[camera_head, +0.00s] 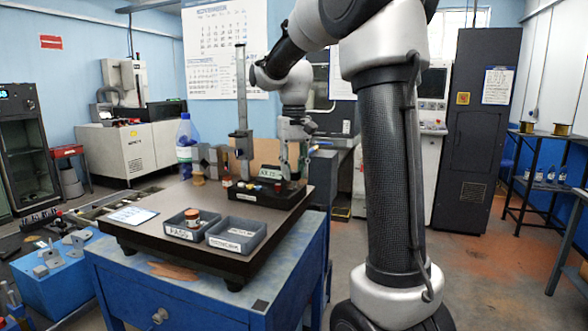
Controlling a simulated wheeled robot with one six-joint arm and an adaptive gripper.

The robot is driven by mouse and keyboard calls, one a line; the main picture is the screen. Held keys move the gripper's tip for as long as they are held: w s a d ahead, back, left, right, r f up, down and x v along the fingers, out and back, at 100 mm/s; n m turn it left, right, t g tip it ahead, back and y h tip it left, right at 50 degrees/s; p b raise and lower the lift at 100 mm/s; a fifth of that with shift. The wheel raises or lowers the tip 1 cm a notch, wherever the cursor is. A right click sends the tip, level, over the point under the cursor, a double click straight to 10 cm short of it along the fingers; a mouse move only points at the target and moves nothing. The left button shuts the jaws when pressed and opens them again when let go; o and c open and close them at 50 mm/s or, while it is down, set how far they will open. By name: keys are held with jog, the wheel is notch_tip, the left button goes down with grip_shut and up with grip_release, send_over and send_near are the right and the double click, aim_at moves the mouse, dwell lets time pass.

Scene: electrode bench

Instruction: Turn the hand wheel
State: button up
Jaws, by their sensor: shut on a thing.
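My gripper (293,172) points down at the right end of a black bench device (262,196) on the dark surface plate. Its fingers are closed around a small part there, which I take to be the hand wheel. The fingers hide most of it, so its shape and angle cannot be made out. The device has a small green display and small red and yellow parts at its left end.
Two grey bins, the left one (177,231) labelled PASS with a small round part inside, stand at the plate's front. A tall height gauge (241,120) and a blue-capped bottle (186,140) stand behind. A paper card (132,216) lies at the left.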

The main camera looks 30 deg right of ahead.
aim_at(294, 171)
jog(key=shift+m, duration=0.4)
jog(key=o, duration=1)
jog(key=shift+o, duration=0.2)
jog(key=shift+r, duration=0.15)
notch_tip(294, 171, up, 12)
